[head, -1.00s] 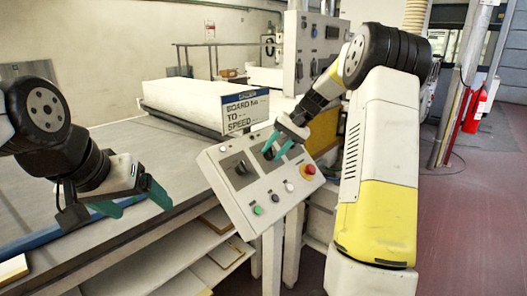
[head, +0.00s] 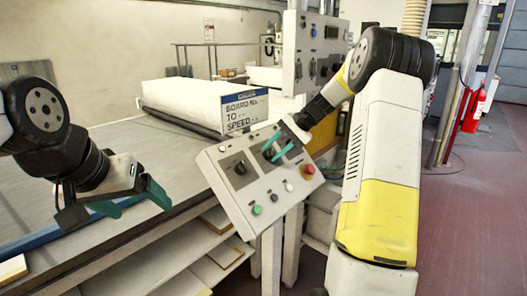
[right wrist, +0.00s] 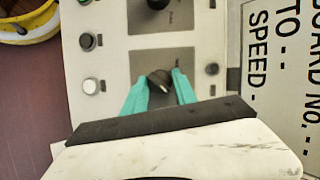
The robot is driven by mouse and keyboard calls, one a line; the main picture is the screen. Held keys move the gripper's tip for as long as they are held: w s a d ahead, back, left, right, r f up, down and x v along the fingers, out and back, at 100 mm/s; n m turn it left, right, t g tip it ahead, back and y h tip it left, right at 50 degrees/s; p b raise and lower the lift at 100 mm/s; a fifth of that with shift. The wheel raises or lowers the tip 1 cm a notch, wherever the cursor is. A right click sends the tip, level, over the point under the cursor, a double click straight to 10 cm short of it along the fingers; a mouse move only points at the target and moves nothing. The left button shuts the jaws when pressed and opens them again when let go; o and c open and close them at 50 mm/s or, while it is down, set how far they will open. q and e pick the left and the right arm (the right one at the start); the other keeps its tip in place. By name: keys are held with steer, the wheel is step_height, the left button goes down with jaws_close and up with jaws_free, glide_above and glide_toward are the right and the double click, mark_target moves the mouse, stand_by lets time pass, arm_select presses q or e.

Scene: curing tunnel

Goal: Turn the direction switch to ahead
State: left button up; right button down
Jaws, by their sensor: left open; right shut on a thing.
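The tilted grey control panel (head: 222,196) carries two dark rotary knobs on dark plates. My right gripper (head: 277,148) reaches in from the upper right, with its teal fingers around the knob on the right. In the right wrist view my right gripper (right wrist: 160,84) is shut on this dark knob (right wrist: 159,80), which sits slanted between the fingertips. The other dark knob (head: 240,167) is on the left and free; it also shows at the top edge of the right wrist view (right wrist: 157,4). Knob labels are too small to read. My left gripper (head: 125,205) is open and empty, well left of the panel.
A green button (head: 257,210), a black button (head: 274,198), a pale button (head: 289,187) and a red emergency button (head: 308,170) line the panel's lower edge. A board sign (head: 245,110) stands behind it. A long grey table (head: 150,150) extends left.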

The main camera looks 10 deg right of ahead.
steer(key=c, duration=1.3)
jaws_free()
steer(key=shift+o, duration=0.2)
steer(key=v, duration=0.7)
steer(key=shift+d+r, duration=0.25)
steer(key=shift+r, duration=0.05)
steer(key=s+a+r+n+t+h, duration=0.1)
steer(key=s+a+r+n+h, duration=0.15)
steer(key=s, duration=0.55)
steer(key=s+a+r+n+h, duration=0.1)
steer(key=s+a, duration=0.3)
steer(key=s, duration=0.4)
steer(key=s+a+r+n+t+h, duration=0.1)
steer(key=s+a+n, duration=0.15)
steer(key=s, duration=0.55)
steer(key=s+f+n+t+h, duration=0.1)
steer(key=s+f, duration=0.2)
steer(key=s, duration=0.5)
steer(key=shift+a, duration=0.35)
